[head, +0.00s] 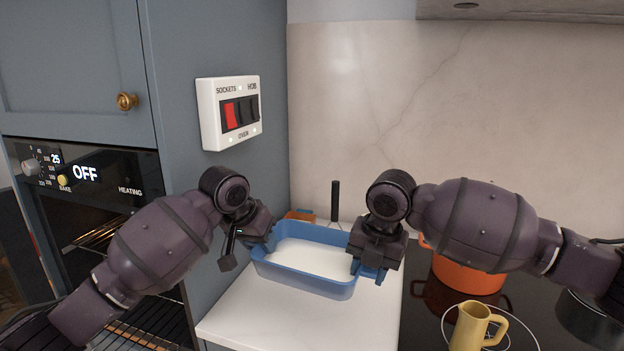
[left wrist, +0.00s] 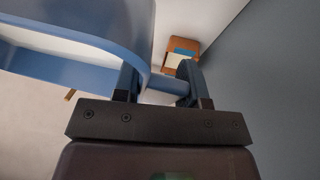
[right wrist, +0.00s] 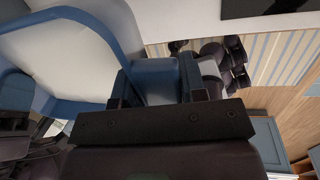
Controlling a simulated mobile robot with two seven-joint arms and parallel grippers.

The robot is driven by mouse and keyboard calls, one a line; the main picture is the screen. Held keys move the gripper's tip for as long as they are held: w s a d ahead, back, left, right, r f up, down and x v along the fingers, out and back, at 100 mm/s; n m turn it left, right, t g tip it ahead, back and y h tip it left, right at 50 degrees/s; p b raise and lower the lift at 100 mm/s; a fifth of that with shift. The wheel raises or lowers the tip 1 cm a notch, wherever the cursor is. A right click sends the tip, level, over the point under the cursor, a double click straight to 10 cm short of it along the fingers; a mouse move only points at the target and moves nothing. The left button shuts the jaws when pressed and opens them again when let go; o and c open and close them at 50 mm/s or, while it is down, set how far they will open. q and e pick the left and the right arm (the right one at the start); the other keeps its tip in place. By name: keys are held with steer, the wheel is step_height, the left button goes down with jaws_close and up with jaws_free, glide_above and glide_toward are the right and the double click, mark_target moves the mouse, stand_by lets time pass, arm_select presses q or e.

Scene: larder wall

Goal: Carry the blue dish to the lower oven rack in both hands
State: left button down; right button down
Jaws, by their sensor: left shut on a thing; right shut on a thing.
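The blue dish (head: 318,287) is rectangular with a pale inside, and it is over the white counter beside the hob. My left gripper (head: 262,232) is shut on the handle at its left end; the handle shows between the fingers in the left wrist view (left wrist: 165,84). My right gripper (head: 372,268) is shut on the handle at its right end, also seen in the right wrist view (right wrist: 158,80). The dish looks about level; I cannot tell whether it touches the counter. The oven (head: 95,185) is at the left, with racks showing inside, partly hidden by my left arm.
An orange pot (head: 468,274) and a yellow jug (head: 470,328) stand on the black hob (head: 428,315) at the right. A dark-handled utensil (head: 335,203) and a small brown thing (head: 300,215) are behind the dish. A switch panel (head: 230,112) is on the tall cabinet's side.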

arm_select(q)
steer(key=shift+w+r, duration=0.1)
steer(key=shift+w, duration=0.25)
arm_select(e)
steer(key=shift+w, duration=0.35)
arm_select(q)
steer(key=shift+s, duration=0.15)
arm_select(e)
steer(key=shift+s, duration=0.15)
